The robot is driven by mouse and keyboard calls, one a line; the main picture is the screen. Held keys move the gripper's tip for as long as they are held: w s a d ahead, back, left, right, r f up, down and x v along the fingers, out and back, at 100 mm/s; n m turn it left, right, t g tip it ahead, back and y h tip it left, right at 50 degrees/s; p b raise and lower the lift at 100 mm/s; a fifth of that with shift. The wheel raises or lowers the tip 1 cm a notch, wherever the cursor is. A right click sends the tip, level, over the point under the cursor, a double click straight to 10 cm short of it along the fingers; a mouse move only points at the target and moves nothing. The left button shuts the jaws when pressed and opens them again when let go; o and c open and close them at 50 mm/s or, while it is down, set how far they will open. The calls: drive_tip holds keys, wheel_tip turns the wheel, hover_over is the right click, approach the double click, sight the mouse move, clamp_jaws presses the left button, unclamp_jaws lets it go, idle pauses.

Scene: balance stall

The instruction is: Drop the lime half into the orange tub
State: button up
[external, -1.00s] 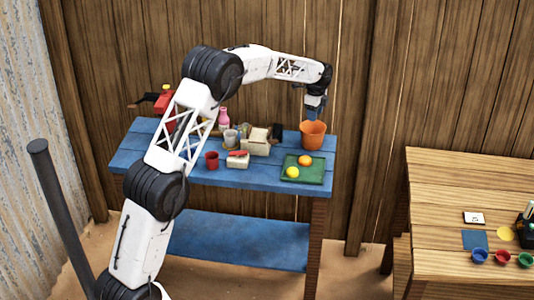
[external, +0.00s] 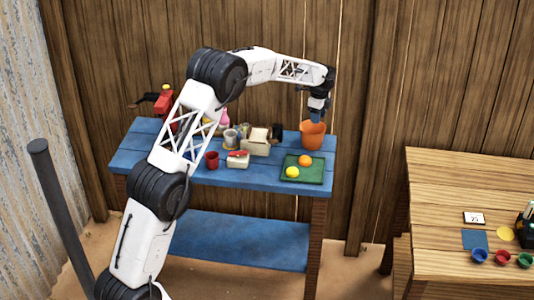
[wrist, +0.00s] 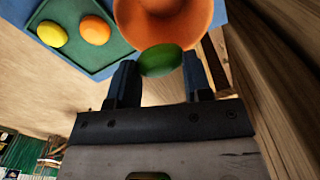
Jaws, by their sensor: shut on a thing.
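The lime half (wrist: 160,60) is a dark green rounded piece between the fingertips of my gripper (wrist: 159,74) in the wrist view. My gripper is shut on it. In the external view the orange tub (external: 313,136) stands at the right back of the blue table. There my gripper (external: 315,118) points down at the tub's mouth, and the lime half cannot be made out.
A green tray (external: 304,175) with a yellow fruit (external: 292,172) and an orange fruit (external: 305,160) lies in front of the tub. A cream box (external: 256,148), a red cup (external: 212,160) and other items stand to the left. A wooden wall is close behind.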

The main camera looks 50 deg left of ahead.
drive_tip(key=shift+f, duration=2.3)
drive_tip(key=o, duration=0.9)
drive_tip(key=shift+o, duration=0.2)
drive_tip(key=shift+r, duration=0.1)
drive_tip(key=shift+r, duration=3.8)
drive_tip(key=shift+r, duration=0.1)
